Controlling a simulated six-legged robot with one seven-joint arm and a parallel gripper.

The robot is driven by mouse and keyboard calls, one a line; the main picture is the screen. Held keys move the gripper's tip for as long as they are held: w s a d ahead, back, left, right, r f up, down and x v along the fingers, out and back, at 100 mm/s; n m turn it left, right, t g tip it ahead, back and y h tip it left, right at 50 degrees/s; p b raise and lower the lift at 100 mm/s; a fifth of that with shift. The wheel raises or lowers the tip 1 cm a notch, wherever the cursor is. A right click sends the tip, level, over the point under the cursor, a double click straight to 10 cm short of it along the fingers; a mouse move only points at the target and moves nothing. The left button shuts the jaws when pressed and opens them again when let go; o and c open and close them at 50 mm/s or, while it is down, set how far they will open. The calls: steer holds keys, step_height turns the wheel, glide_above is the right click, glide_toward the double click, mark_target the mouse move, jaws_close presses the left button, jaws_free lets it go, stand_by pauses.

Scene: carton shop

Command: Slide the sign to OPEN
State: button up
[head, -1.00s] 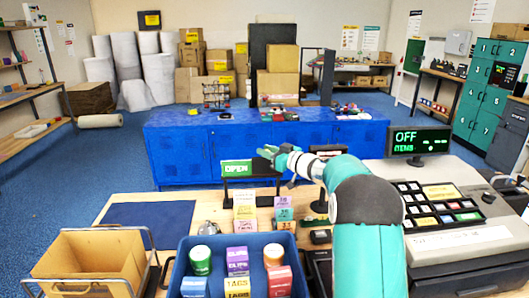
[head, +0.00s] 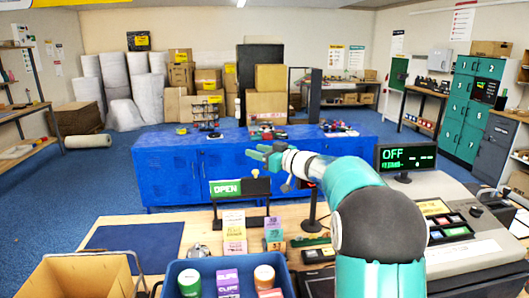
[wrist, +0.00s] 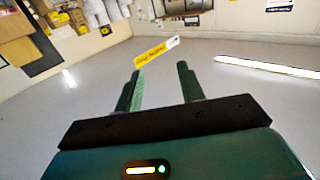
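The sign is a low stand with a green panel reading OPEN (head: 225,187) on its left and a dark panel (head: 257,187) on its right. It stands upright on the near wooden counter in the head view. My gripper (head: 256,153) is above and slightly right of the green panel in the picture, fingers pointing left, apart from the sign as far as I can tell. In the wrist view my gripper (wrist: 160,80) has its two fingers spread with nothing between them. The sign does not show in the wrist view.
A blue tray (head: 168,277) of small tubs and boxes and a tan bin (head: 88,275) are at the front. Upright card stacks (head: 234,228) stand below the sign. A register display (head: 405,157) reading OFF is at right. A blue mat (head: 135,240) lies bare.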

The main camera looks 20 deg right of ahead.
steer(key=s+a+r, duration=0.1)
steer(key=s+r, duration=0.2)
steer(key=s, duration=0.5)
steer(key=shift+s+r, duration=0.3)
steer(key=shift+r, duration=0.1)
steer(key=s+m+h, duration=0.8)
steer(key=s+h, duration=0.5)
steer(key=s+a+f+g+y, duration=0.1)
steer(key=s+a+f+g, duration=0.2)
steer(key=s+f, duration=0.2)
steer(key=s+a+f+g+y, duration=0.1)
steer(key=s+a+f+g, duration=0.2)
steer(key=s, duration=0.7)
steer(key=s+a+f+n+g+y, duration=0.1)
steer(key=s+a+f+g, duration=0.1)
steer(key=s+f, duration=0.6)
steer(key=shift+s+a+g, duration=0.2)
steer(key=shift+a+g, duration=0.2)
steer(key=shift+g, duration=0.3)
